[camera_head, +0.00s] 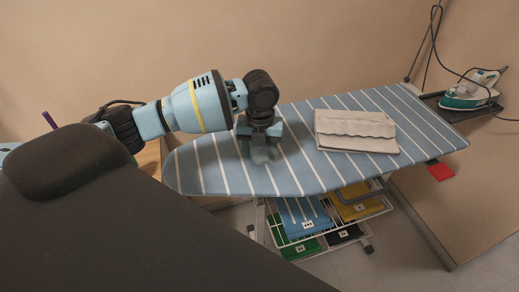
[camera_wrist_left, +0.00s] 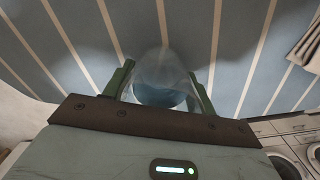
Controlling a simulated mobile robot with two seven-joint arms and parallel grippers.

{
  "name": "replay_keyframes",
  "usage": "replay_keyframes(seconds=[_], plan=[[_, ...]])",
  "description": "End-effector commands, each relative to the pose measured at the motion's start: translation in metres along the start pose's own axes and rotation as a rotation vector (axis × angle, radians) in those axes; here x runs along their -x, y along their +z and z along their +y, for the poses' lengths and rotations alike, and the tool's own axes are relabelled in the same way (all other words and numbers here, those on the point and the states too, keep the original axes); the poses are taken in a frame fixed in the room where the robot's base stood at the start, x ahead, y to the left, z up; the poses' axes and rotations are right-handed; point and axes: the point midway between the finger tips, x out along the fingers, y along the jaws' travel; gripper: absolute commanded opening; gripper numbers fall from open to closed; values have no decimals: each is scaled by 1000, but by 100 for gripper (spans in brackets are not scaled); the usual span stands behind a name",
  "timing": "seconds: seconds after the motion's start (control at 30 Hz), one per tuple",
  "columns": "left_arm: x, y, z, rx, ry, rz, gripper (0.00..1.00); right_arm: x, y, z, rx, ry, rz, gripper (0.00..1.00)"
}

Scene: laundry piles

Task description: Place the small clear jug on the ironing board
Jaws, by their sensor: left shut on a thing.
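The small clear jug (camera_wrist_left: 160,68) is see-through and sits between the two green fingers of my left gripper (camera_wrist_left: 162,82) in the left wrist view. In the head view my left gripper (camera_head: 260,147) points down over the left half of the ironing board (camera_head: 215,175), shut on the jug. The jug is mostly hidden there by the gripper. The board is blue with white stripes. I cannot tell whether the jug's base touches it. My right gripper is not in view.
A folded beige cloth (camera_head: 355,130) lies on the board to the right of my left gripper. A teal and white iron (camera_head: 470,92) stands on a rest at the far right. The board is clear left of the gripper.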

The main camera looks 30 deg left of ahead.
Motion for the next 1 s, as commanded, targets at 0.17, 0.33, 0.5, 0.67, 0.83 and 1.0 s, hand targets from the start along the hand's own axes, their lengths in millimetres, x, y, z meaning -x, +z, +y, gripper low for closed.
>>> replay_keyframes(seconds=[0.17, 0.33, 0.5, 0.67, 0.83, 1.0], plan=[[-1, 0, 0, 0, 0, 1, 34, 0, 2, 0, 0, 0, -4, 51], [-4, 0, 0, 0, 1, 0, 62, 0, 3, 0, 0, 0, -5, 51], [-4, 0, 0, 0, 1, 0, 78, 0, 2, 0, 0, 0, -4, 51], [-4, 0, 0, 0, 1, 0, 78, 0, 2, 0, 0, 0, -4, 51], [3, 0, 0, 0, -1, -1, 78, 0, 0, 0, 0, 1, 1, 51], [27, 1, 0, 1, -3, -4, 78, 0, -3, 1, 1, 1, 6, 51]])
